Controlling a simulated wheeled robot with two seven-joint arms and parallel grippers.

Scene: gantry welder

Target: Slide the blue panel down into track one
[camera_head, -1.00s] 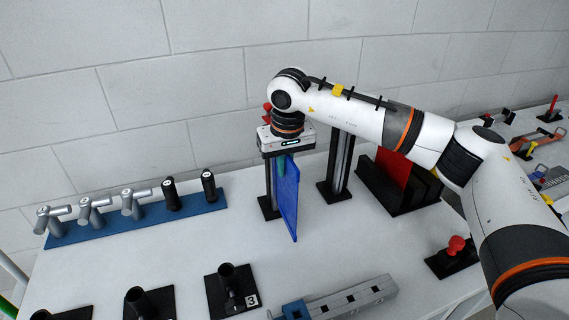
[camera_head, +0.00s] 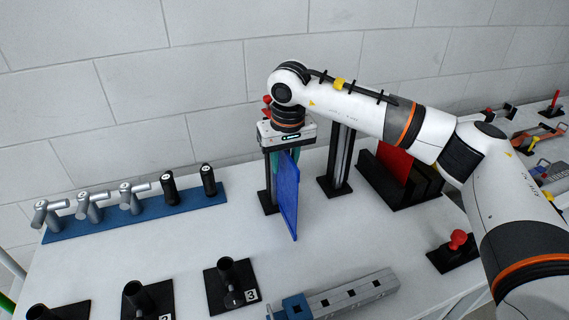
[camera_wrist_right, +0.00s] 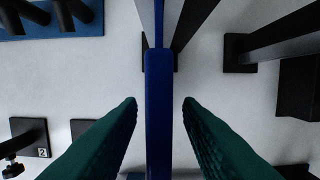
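The blue panel (camera_head: 290,195) stands upright at the left black-and-grey track post (camera_head: 268,185), its edge at the post. It also shows edge-on in the wrist view (camera_wrist_right: 158,115), running up to the post's rails. My right gripper (camera_head: 284,160) is above and around the panel's top. In the wrist view its teal fingers (camera_wrist_right: 159,102) are apart, one on each side of the panel, with a clear gap on both sides. A second post (camera_head: 340,165) stands to the right. Whether the panel's lower edge is fully seated cannot be told. My left gripper is not in view.
A black rack (camera_head: 408,205) holds a red panel (camera_head: 393,168) at right. A blue strip (camera_head: 130,218) with several handles lies at left. Black stands (camera_head: 232,290) and a grey bar (camera_head: 355,292) are in front. A red knob (camera_head: 458,238) sits at right. The table's middle-left is clear.

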